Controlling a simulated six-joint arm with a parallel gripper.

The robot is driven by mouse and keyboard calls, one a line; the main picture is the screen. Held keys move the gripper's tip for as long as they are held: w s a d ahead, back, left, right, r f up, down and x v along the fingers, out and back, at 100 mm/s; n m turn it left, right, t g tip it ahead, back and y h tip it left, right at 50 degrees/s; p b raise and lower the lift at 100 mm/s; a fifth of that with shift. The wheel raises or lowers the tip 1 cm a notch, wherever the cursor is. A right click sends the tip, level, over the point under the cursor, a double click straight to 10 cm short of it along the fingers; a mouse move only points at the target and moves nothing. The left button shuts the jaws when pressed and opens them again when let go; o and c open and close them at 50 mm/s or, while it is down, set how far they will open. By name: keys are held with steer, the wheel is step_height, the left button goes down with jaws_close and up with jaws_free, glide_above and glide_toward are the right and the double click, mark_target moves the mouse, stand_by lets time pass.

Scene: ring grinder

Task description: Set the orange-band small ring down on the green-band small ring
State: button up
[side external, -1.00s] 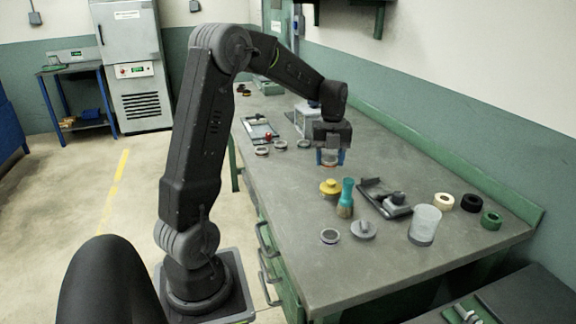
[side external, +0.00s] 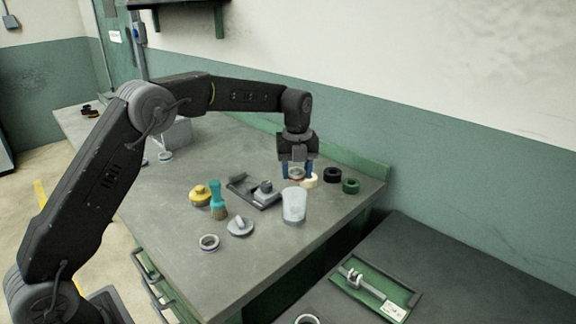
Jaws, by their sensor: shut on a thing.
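My gripper (side external: 297,171), with blue fingers, is shut on a small grey ring (side external: 296,176) with a faint orange tint, the orange-band small ring. It is held above the far right part of the grey bench, in front of the cream ring in the picture. I cannot clearly make out which ring is the green-band small ring. One small grey ring (side external: 208,242) lies at the bench's front, one pale ring (side external: 165,157) lies far left, and one ring (side external: 307,319) is cut by the bottom edge on the right-hand table. Their bands are too small to read.
Near my gripper are a cream ring (side external: 310,181), a black ring (side external: 333,175), a thick green ring (side external: 350,186), a frosted cup (side external: 294,206) and a black tray (side external: 255,192). A yellow knob (side external: 200,195), a brush (side external: 217,200) and a grey lid (side external: 240,226) stand left. A green fixture (side external: 365,286) lies on the right-hand table.

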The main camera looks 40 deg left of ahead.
steer(key=shift+f, duration=2.05)
steer(key=o, duration=1)
step_height(320, 180, up, 14)
steer(key=shift+f, duration=0.1)
steer(key=shift+s, duration=0.1)
